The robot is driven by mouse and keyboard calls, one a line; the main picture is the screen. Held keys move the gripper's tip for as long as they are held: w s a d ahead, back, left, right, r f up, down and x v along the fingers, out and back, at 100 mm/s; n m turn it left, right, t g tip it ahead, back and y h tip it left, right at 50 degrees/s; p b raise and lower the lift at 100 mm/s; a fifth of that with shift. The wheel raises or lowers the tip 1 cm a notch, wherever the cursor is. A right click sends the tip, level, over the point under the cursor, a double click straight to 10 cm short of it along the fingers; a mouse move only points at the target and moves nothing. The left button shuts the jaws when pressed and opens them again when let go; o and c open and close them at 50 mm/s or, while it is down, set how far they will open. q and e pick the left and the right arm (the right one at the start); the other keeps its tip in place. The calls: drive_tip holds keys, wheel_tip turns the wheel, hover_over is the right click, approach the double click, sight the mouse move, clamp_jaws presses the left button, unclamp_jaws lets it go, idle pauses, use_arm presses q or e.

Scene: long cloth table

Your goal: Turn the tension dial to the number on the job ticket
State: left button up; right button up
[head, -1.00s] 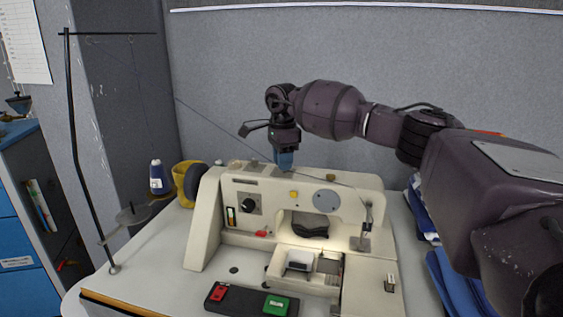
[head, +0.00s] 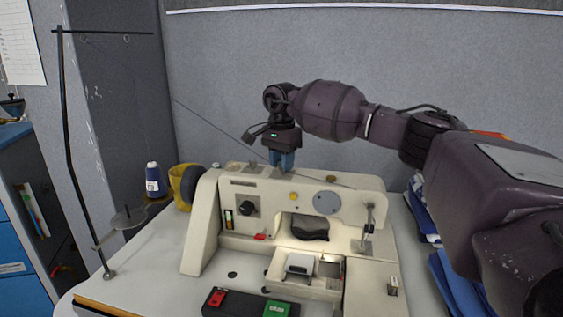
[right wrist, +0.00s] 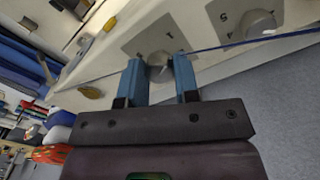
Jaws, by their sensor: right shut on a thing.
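The cream sewing machine (head: 203,225) stands on the table. My right gripper (head: 283,170) points down at its top edge. No job ticket can be made out for certain. My left gripper is out of view.
A dark thread stand (head: 72,150) rises at the left, and its thread runs to the machine top near my gripper. A blue cone (head: 153,180) and a yellow roll (head: 183,185) stand left of the machine. Blue cloth (head: 455,285) lies at the right.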

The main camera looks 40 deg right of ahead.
idle(0.3)
drive_tip(key=o, duration=0.9)
drive_tip(key=shift+r, duration=0.1)
wheel_tip(320, 180, up, 11)
drive_tip(key=shift+w+f+p, duration=0.1)
drive_tip(key=shift+f+p, duration=0.1)
drive_tip(key=shift+p, duration=0.1)
